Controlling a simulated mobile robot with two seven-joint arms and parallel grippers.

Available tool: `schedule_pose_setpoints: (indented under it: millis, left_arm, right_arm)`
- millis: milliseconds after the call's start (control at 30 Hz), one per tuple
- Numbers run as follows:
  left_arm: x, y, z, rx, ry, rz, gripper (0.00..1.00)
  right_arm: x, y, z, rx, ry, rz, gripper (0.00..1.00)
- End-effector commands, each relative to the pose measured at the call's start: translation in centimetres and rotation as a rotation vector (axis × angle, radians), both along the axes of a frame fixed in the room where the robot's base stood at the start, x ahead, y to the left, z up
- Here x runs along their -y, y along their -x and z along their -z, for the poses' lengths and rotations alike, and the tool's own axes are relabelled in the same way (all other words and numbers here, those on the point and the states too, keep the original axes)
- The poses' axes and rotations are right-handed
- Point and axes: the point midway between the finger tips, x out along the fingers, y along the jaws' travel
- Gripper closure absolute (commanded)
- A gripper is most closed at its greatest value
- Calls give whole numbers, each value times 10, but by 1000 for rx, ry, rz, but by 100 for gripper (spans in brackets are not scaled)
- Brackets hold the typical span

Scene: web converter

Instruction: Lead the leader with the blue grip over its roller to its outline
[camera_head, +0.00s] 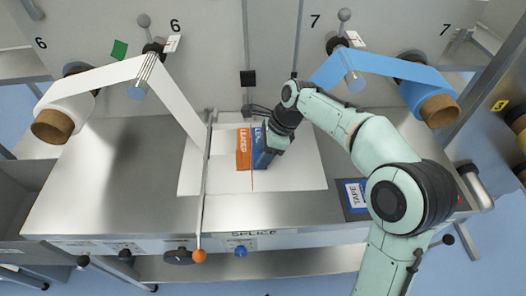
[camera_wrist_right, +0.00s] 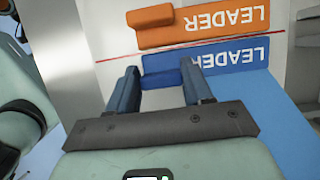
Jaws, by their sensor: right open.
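A blue piece marked LEADER (camera_head: 262,155) lies on the splice table, beside a matching orange piece (camera_head: 243,150). In the right wrist view the blue LEADER piece (camera_wrist_right: 235,56) lies across a thin red line from the orange one (camera_wrist_right: 230,25). A raised blue grip (camera_wrist_right: 165,80) is at its left end. My right gripper (camera_head: 268,145) is low over the blue piece, its open fingers (camera_wrist_right: 162,88) on either side of the blue grip. The blue web (camera_head: 385,68) runs from its roll over the roller (camera_head: 354,82) and passes behind my arm. My left gripper is not in view.
A white web (camera_head: 165,90) slopes from the left roll (camera_head: 60,115) over its roller to the table. A tape pack (camera_head: 357,195) is at the table's right. The left table surface (camera_head: 110,180) is clear. Upright posts stand behind the splice area.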

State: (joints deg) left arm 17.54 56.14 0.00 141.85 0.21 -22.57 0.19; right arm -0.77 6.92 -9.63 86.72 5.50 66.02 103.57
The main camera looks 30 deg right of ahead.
Motion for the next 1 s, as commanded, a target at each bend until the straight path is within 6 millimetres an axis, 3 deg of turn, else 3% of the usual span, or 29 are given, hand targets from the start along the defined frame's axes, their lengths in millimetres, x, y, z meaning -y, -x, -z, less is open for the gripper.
schedule_pose_setpoints:
  millis: [33, 100, 467, 667, 1000]
  left_arm:
    - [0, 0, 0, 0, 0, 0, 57]
    - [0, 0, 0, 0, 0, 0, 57]
    - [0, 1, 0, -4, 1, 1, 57]
    - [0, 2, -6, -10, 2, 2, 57]
    - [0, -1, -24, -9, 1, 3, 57]
  right_arm:
    - [-1, 1, 3, -9, -1, -3, 43]
    - [-1, 1, 3, -8, 0, -3, 20]
    - [1, 1, -1, -3, 0, -1, 20]
    - [11, 6, -31, 1, 1, 2, 20]
    - [36, 20, -99, -3, 1, 0, 20]
